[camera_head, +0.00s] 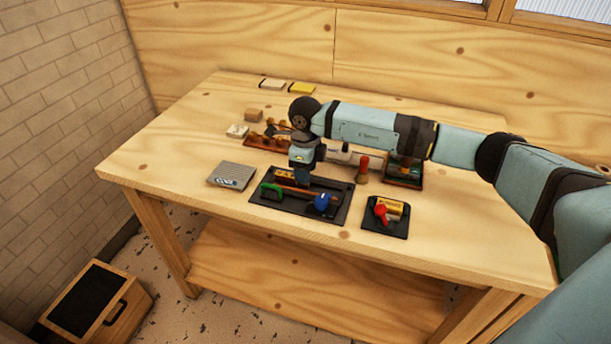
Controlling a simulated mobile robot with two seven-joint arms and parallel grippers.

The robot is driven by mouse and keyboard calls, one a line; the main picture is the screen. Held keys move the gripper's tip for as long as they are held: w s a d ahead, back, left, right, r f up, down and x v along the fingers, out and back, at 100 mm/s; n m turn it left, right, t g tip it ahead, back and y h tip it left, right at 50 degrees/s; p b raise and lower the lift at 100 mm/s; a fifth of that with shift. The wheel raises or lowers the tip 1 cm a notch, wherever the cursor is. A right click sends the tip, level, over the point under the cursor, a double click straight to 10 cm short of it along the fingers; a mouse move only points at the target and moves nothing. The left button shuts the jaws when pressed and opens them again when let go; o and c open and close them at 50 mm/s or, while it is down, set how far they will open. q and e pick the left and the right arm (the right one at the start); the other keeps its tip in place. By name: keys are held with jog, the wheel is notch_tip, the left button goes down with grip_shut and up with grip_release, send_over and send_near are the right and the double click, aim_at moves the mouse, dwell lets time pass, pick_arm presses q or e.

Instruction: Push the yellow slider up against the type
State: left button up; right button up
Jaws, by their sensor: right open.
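My right gripper (302,182) reaches down over a black tray (322,219) in the middle of the table. Its jaws are open, but the fingertips are small and I cannot tell whether they touch anything. The tray holds a green handle-shaped piece (270,190) at the left, a brown bar (292,189) and a blue knob (322,202) at the right. A yellow labelled piece (393,206) lies on a smaller black tray (386,229) at the right. My left gripper is not in view.
A grey ridged plate (232,172) lies left of the tray. A red-handled tool (362,168) stands behind it. A brown rack (262,143) and small blocks (254,115) are farther back. The table's (175,150) left and front parts are clear.

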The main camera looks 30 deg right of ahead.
notch_tip(320, 180, up, 12)
jog(key=shift+f, duration=0.25)
dwell(0.4)
